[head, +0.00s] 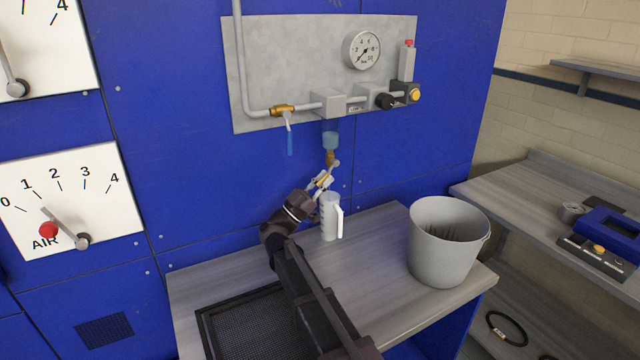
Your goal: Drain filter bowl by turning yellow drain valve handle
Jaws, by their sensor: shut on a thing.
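The filter bowl (331,139) hangs under the grey filter body on the wall panel and shows bluish liquid. A brass-coloured drain fitting (330,157) sits at its bottom. My gripper (327,176) is just below this fitting, shut on the yellow drain valve handle; the handle is mostly hidden by the fingers, and its exact angle cannot be told. A white jug (329,220) with a handle stands upright on the bench, below and beside my gripper. I cannot tell whether any liquid is in it.
A blue-levered brass valve (283,110) and a pressure gauge (361,50) are on the panel (270,60). A grey bucket (446,245) stands at the bench's right. A black mesh tray (215,325) lies at front left. Bench space between jug and bucket is clear.

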